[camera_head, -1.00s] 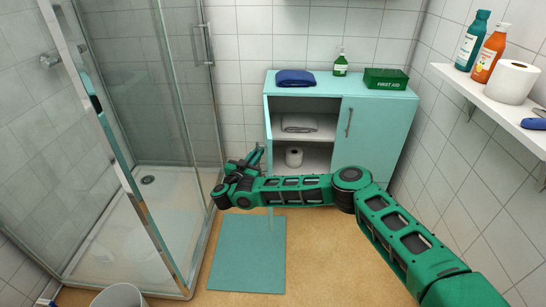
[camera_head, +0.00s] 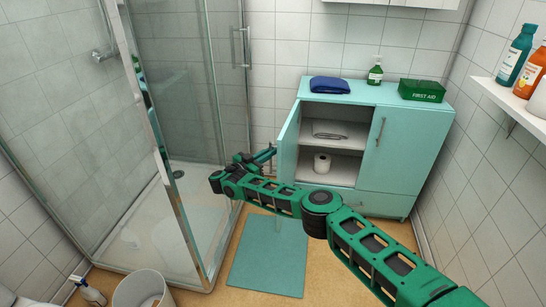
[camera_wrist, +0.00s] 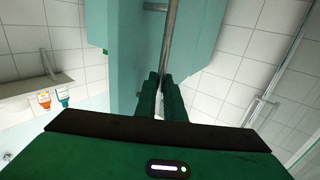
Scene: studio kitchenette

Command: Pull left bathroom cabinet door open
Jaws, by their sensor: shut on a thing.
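The left bathroom cabinet door (camera_head: 289,143) is turquoise and stands swung open to the left, showing the shelves inside. In the wrist view the door (camera_wrist: 127,60) fills the upper middle, with its grey bar handle (camera_wrist: 172,38) beside it. My gripper (camera_wrist: 160,80) is shut on the handle, its fingers close together around the bar. In the head view my gripper (camera_head: 268,156) is at the door's outer side; the handle there is hidden. The turquoise cabinet (camera_head: 405,155) has its right door shut.
The glass shower enclosure (camera_head: 190,90) stands close left of my gripper. A bath mat (camera_head: 268,255) lies on the floor below, and a bin (camera_head: 143,290) is at front left.

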